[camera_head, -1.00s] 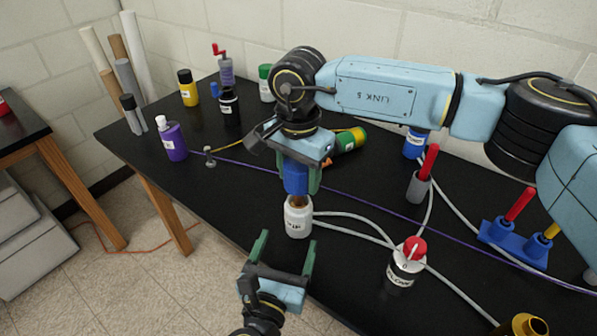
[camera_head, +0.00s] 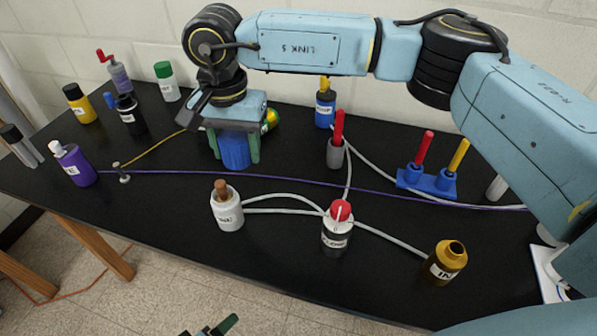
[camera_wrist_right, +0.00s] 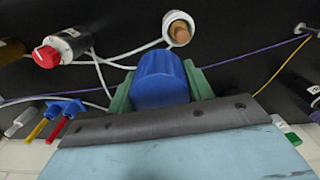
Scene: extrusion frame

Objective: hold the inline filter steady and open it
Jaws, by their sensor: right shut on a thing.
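The inline filter appears to be the white labelled body (camera_head: 228,212) standing upright on the black table, with a brown core (camera_head: 221,190) sticking out of its open top. It also shows in the wrist view (camera_wrist_right: 179,39). My right gripper (camera_head: 236,150) is shut on a blue cap (camera_head: 235,153), held behind and above the white body, clear of it. The cap fills the space between the green fingers in the wrist view (camera_wrist_right: 160,80). Of my left gripper (camera_head: 222,326) only a fingertip area shows at the bottom edge; its opening is hidden.
White hoses link the filter to a red-knobbed canister (camera_head: 337,230) and a brass fitting (camera_head: 446,262). A purple cord (camera_head: 300,180) crosses behind. A grey holder with a red stick (camera_head: 336,150) and a blue rack (camera_head: 427,181) stand right. Bottles stand at left.

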